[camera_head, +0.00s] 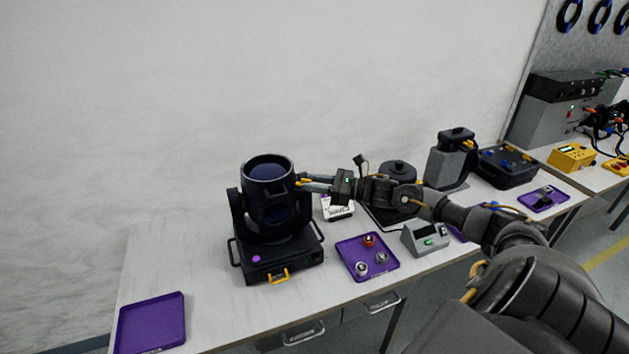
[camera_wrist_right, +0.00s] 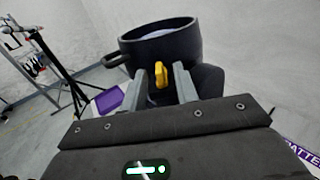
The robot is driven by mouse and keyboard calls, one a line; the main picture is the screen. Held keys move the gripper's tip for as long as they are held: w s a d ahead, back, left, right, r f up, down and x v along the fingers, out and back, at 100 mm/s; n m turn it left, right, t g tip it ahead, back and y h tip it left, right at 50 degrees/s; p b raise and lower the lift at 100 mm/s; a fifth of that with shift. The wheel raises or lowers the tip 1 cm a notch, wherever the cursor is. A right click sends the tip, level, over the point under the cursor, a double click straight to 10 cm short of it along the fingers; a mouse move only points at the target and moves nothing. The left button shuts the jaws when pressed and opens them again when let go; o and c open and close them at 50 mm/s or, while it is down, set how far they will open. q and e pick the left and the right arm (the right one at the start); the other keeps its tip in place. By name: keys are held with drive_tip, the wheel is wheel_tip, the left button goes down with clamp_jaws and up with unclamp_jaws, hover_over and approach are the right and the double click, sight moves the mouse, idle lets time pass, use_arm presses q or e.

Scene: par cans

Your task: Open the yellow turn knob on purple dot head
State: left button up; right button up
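The purple dot head is a black moving-head light (camera_head: 268,205) with a purple dot (camera_head: 256,258) on its base, standing on the bench. Its yellow turn knob (camera_wrist_right: 159,74) sits on the side of the round black head (camera_wrist_right: 160,43). My right gripper (camera_wrist_right: 160,82) is open, one finger on each side of the knob, with gaps on both sides. I cannot tell how deep the knob sits between the fingertips. In the head view the right gripper (camera_head: 312,184) reaches the head's right side from the right. My left gripper is not in view.
A purple tray with small bulbs (camera_head: 349,246) and a grey box with a green light (camera_head: 425,238) stand below my right arm. An empty purple tray (camera_head: 151,326) lies front left. A yellow handle (camera_head: 279,277) fronts the light's base.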

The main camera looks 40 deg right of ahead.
clamp_jaws()
